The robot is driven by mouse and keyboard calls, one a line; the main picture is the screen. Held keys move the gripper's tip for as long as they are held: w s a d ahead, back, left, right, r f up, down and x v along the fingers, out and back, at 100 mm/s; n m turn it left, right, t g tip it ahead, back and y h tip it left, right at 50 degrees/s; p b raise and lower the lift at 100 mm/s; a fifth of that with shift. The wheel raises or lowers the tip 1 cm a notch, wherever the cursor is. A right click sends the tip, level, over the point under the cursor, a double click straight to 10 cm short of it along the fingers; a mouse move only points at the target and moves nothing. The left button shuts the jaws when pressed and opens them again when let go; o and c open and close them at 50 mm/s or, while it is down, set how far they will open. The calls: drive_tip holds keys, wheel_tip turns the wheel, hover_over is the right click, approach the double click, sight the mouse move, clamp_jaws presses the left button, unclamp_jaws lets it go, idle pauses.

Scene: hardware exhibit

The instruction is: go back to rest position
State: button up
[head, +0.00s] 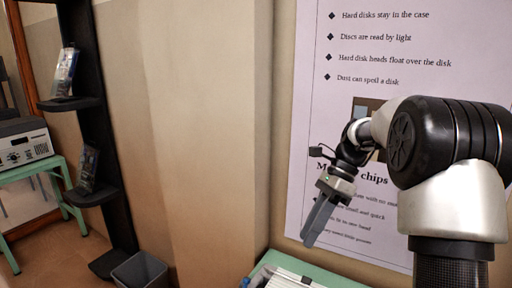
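My gripper (313,234) hangs in the right half of the head view, its grey fingers pointing down and slightly left. It is in front of the white poster on the wall and above the green table at the bottom. The fingers overlap from this angle, so the gap between them is hidden. I see no object at the fingertips. My arm reaches in from the right edge, bent at its joints.
A green table (340,281) with white items lies at the bottom. The poster (330,110) covers the wall behind my arm. A black shelf stand (96,130) holds packaged items at the left. A grey bin (140,270) and another green table (35,170) with a device stand nearby.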

drive_tip(key=s+r+n+t+h, duration=0.2)
drive_tip(key=s+r+n+t, duration=0.1)
drive_tip(key=s+n, duration=0.6)
drive_tip(key=s+r+n+t+h, duration=0.3)
drive_tip(key=s+n+t, duration=0.3)
drive_tip(key=s+n, duration=0.3)
drive_tip(key=s, duration=0.3)
drive_tip(key=shift+d+n, duration=0.25)
drive_tip(key=shift+n, duration=0.15)
drive_tip(key=shift+s, duration=0.1)
